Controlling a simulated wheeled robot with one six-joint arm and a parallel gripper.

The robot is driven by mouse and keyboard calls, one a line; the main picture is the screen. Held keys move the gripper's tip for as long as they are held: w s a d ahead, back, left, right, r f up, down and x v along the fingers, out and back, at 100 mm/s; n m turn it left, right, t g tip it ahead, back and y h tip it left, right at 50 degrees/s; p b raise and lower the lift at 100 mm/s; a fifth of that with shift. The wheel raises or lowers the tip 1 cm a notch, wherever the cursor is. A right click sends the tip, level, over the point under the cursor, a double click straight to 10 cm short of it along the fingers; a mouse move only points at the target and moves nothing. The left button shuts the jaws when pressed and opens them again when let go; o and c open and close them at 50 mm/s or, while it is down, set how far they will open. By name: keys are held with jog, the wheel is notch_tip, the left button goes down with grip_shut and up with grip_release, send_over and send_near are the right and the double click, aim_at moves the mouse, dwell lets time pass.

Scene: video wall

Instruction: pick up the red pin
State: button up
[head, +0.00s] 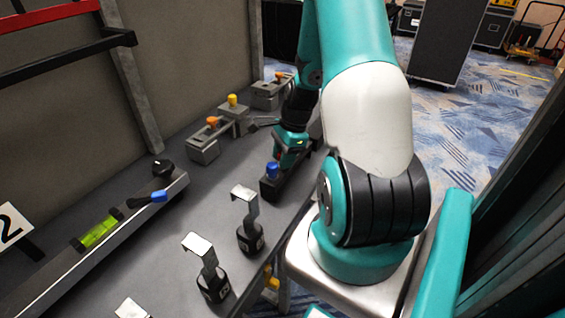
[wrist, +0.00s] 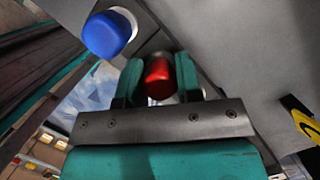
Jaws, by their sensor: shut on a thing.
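The red pin (wrist: 158,78) shows in the wrist view as a rounded red top between the two fingers of my gripper (wrist: 160,84). The fingers are shut on it from both sides. The lower part of the pin is hidden, and I cannot tell whether it is still seated below. In the head view my gripper (head: 291,150) is over the right edge of the table, just behind a blue pin (head: 272,168). The red pin is hardly visible there, hidden by my gripper.
The blue pin stands in a dark block close to my gripper; it also shows in the wrist view (wrist: 106,34). Grey blocks with orange and yellow knobs (head: 232,100) stand behind. Metal brackets on black bases (head: 248,236) stand in front. A rail with a green level (head: 100,232) lies left.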

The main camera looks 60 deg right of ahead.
jog(key=shift+r, duration=0.1)
notch_tip(320, 180, up, 20)
jog(key=p, duration=0.1)
jog(key=shift+p, duration=0.4)
jog(key=shift+p, duration=0.5)
